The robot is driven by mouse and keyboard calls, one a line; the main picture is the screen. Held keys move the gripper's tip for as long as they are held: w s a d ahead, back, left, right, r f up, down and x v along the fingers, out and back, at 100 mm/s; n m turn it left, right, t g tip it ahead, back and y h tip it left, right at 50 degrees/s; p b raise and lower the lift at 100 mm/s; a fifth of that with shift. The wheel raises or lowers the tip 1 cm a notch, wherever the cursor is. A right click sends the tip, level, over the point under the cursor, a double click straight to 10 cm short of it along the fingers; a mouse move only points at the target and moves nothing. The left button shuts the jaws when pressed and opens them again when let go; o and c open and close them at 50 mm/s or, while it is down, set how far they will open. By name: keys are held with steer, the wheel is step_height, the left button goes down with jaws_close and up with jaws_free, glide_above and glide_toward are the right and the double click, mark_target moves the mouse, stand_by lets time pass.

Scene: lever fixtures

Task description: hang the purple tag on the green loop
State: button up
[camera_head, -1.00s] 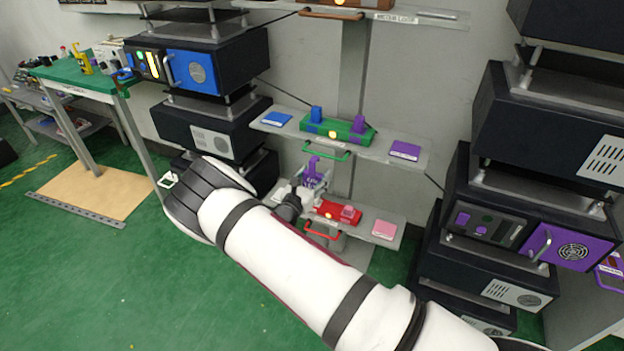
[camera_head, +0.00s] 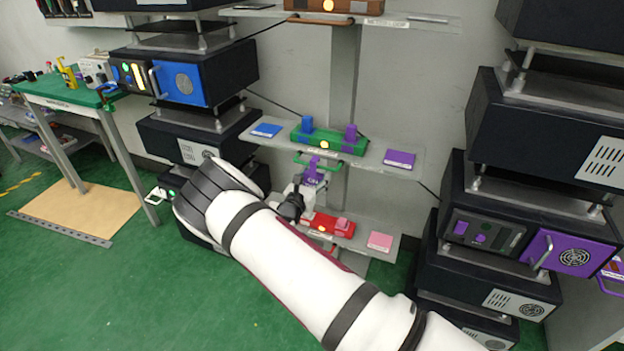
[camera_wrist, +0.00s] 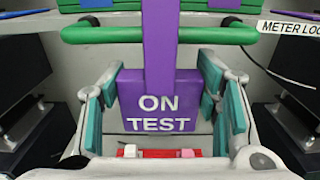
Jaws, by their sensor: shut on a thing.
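My gripper (camera_wrist: 162,95) is shut on the purple tag (camera_wrist: 161,112), its teal pads against the tag's two sides. The tag reads "ON TEST" and is upright, with a purple stem rising from it. The green loop (camera_wrist: 90,35) is a bar under the middle shelf. In the wrist view the stem crosses in front of the bar; its top end is out of that view, so I cannot tell whether it is over the bar. In the head view the tag (camera_head: 313,178) is just below the green loop (camera_head: 322,164), and my arm hides part of the gripper.
The middle shelf (camera_head: 378,154) carries a green box (camera_head: 335,142) with blue and purple blocks. A lower shelf (camera_head: 350,247) with a red box (camera_head: 325,226) and pink card lies below my gripper. Stacked dark units stand at left (camera_head: 200,135) and right (camera_head: 465,260).

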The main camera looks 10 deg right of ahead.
steer(key=shift+f, duration=0.4)
steer(key=o, duration=1.2)
steer(key=shift+s, duration=0.1)
